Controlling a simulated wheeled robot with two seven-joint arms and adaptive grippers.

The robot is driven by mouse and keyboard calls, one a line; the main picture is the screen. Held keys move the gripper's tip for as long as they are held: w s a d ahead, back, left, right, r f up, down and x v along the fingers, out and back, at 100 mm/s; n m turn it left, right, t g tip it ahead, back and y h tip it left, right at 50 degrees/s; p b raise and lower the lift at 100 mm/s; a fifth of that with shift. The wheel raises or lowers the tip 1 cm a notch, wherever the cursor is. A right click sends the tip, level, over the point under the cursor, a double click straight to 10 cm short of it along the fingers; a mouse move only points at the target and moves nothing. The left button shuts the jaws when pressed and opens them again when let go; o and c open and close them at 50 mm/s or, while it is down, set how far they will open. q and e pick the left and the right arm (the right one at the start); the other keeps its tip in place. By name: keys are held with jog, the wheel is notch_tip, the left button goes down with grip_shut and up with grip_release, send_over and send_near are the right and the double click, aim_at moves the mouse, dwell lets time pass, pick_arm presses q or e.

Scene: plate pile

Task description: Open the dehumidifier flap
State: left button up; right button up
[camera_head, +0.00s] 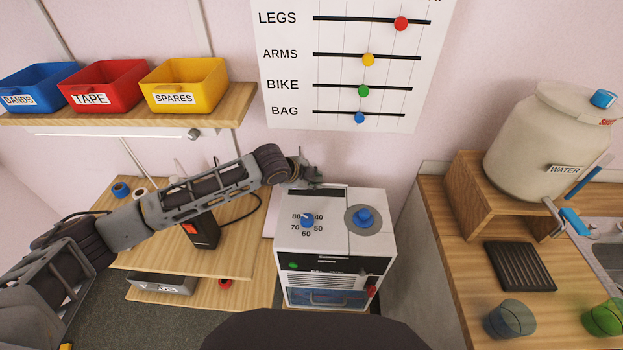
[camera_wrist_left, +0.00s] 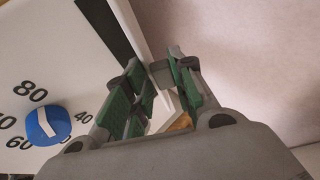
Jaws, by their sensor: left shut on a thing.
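The dehumidifier (camera_head: 293,246) is a white box on the floor-level spot between the two counters. Its top carries a blue dial (camera_head: 307,221) with numbers and a blue knob (camera_head: 364,217). My left gripper (camera_head: 307,178) is at the back edge of the top. In the left wrist view its green-padded fingers (camera_wrist_left: 160,95) are shut on a thin white panel (camera_wrist_left: 133,30), seemingly the flap, beside the dial (camera_wrist_left: 47,122). The fingers and the angle hide how far the flap is raised. My right gripper is not in view.
A shelf (camera_head: 225,108) with blue, red and yellow bins is above left. A wooden desk (camera_head: 150,220) lies under my left arm. A counter (camera_head: 445,240) at right holds a water jug (camera_head: 535,130), a dark tray (camera_head: 520,266) and cups. The wall stands close behind the dehumidifier.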

pick_arm(q)
jog(key=shift+w+r, duration=0.15)
jog(key=shift+r, duration=0.1)
jog(key=o, duration=0.9)
jog(key=shift+f, duration=0.1)
jog(key=v, duration=1.2)
